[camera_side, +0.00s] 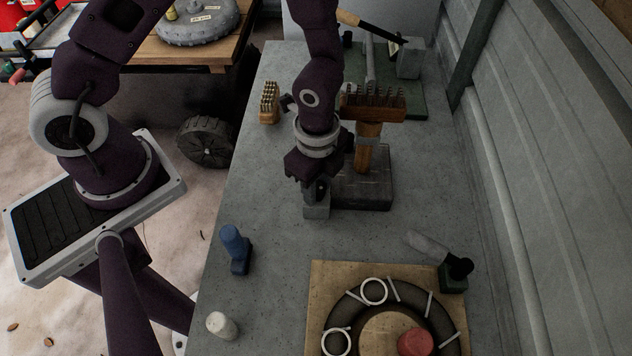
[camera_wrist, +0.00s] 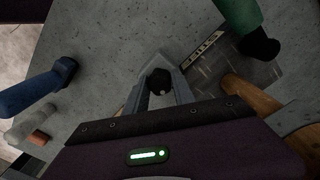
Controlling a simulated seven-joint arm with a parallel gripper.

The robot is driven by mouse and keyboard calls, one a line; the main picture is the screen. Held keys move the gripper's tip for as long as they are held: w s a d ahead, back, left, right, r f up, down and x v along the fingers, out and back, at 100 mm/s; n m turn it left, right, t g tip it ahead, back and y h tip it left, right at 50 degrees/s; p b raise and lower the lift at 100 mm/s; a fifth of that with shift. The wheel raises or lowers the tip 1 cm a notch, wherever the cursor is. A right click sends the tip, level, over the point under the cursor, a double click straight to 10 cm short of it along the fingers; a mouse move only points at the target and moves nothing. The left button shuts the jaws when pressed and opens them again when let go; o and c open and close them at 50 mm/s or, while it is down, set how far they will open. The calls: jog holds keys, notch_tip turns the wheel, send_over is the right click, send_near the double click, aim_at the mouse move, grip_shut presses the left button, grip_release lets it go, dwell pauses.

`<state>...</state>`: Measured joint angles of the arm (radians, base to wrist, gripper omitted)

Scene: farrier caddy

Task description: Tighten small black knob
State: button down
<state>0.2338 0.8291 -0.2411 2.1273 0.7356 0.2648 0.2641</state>
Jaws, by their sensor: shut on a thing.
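A small black knob (camera_wrist: 159,80) shows in the wrist view between the two grey fingers of my gripper (camera_wrist: 160,92), which are shut on it. In the side view, my gripper (camera_side: 317,193) points down at a small light-grey block (camera_side: 317,211) on the grey bench, at the left of a dark slab. The knob is mostly hidden by my gripper there. Whether the knob is fully seated cannot be told.
The dark slab (camera_side: 376,190) with an upright wooden-headed brush (camera_side: 372,108) stands close at the right. A blue-handled piece (camera_side: 234,246), a white-topped piece (camera_side: 221,325) and a wooden board (camera_side: 318,290) lie nearer the camera. The bench between them is clear.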

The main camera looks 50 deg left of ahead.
jog(key=shift+m, duration=0.6)
jog(key=c, duration=1.2)
grip_release()
jog(key=shift+r, duration=2.5)
